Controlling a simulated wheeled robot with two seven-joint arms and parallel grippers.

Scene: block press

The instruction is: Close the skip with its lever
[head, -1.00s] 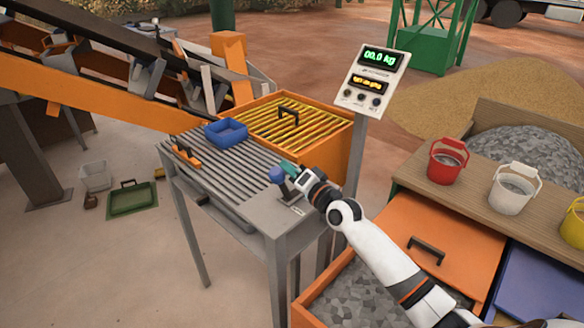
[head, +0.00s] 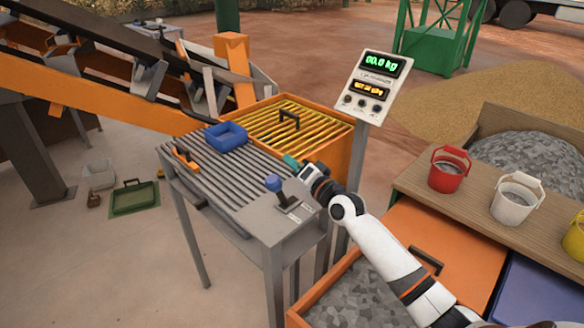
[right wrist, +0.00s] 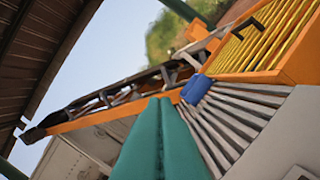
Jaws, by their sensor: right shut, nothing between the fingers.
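A lever with a blue knob (head: 273,184) stands on a grey plate at the near right corner of the slatted table (head: 225,172). My right gripper (head: 291,161), with teal fingers, is shut and empty. In the head view it is just above and right of the knob, with a visible gap. Its fingers also show together in the right wrist view (right wrist: 160,135); the lever does not show there. An orange container with yellow bars (head: 310,122) and a black handle stands behind the table. I cannot tell whether it is the skip. My left gripper is out of view.
A blue tray (head: 226,136) and an orange-handled thing (head: 185,158) are on the table. A scale display (head: 374,80) reads 00.0 kg. An orange bin of gravel (head: 350,295) lies under my right arm. Red (head: 448,170) and white (head: 513,197) buckets stand on the shelf.

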